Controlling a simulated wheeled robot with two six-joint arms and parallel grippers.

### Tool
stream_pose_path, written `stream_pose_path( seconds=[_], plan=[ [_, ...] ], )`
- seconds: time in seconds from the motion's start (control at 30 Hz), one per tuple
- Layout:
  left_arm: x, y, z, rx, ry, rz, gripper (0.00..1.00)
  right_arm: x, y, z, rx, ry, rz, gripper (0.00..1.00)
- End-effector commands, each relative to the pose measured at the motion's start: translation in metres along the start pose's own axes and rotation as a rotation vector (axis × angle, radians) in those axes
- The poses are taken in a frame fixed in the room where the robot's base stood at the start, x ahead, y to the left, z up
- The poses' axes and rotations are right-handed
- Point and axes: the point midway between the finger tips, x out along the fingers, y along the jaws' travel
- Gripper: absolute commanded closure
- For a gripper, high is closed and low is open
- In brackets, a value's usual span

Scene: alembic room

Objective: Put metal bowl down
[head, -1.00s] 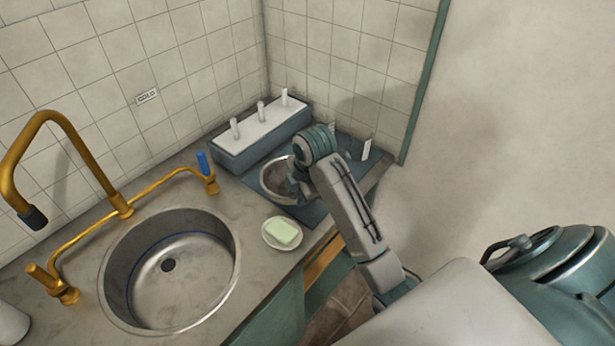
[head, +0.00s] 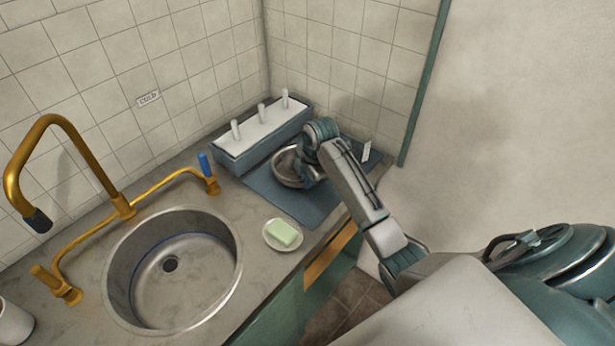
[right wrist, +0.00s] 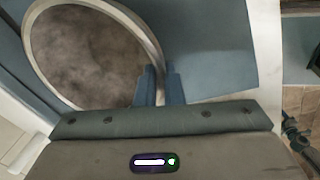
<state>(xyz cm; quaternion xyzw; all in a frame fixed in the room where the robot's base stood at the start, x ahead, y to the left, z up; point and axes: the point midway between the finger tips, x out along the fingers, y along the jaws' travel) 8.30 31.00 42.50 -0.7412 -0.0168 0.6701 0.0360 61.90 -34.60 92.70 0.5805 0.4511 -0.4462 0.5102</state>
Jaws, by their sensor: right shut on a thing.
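The metal bowl (head: 287,168) is round and shiny, over the blue-grey mat (head: 262,185) at the far right end of the counter. My right gripper (head: 308,180) is shut on the bowl's right rim; the forearm hides part of the bowl. In the right wrist view the two fingers (right wrist: 160,84) pinch the rim of the bowl (right wrist: 92,55), whose inside looks empty. I cannot tell whether the bowl touches the mat. My left gripper is not in view.
A blue box with a white top and several pegs (head: 262,137) stands behind the bowl. A dish with green soap (head: 283,233) is in front of the mat. The sink (head: 172,268) and brass tap (head: 60,125) are left. The mat's front part is clear.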

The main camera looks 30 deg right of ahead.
Motion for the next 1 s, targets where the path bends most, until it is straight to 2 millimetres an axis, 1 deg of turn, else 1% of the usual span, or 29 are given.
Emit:
stream_pose_path(
  seconds=[0.2,0.23,0.27,0.3,0.33,0.6,0.73,0.87,0.97,1.0],
  plan=[
    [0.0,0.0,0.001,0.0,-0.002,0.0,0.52,0.002,0.0,0.0,0.0,0.0,0.0,1.0],
    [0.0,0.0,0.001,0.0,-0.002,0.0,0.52,0.002,-0.001,0.0,0.0,0.0,0.0,0.88],
    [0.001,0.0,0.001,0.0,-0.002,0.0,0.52,0.002,0.0,0.0,0.0,0.0,0.0,0.82],
    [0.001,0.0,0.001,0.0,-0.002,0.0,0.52,0.002,-0.001,0.0,0.0,0.0,0.0,0.74],
    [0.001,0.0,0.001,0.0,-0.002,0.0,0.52,0.002,0.0,0.0,0.0,0.0,0.0,0.7],
    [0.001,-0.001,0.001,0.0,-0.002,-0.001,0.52,0.001,0.0,0.0,0.0,0.0,0.0,0.7],
    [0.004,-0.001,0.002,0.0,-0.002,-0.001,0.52,-0.006,0.0,0.0,0.0,-0.001,0.002,0.7],
    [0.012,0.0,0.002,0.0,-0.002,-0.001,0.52,-0.026,0.001,0.001,-0.001,-0.001,0.005,0.7],
    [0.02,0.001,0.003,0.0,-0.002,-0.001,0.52,-0.049,0.001,0.001,-0.001,-0.002,0.006,0.7],
    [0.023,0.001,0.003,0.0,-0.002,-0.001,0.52,-0.059,0.001,0.001,-0.001,-0.002,0.007,0.7]
  ],
)
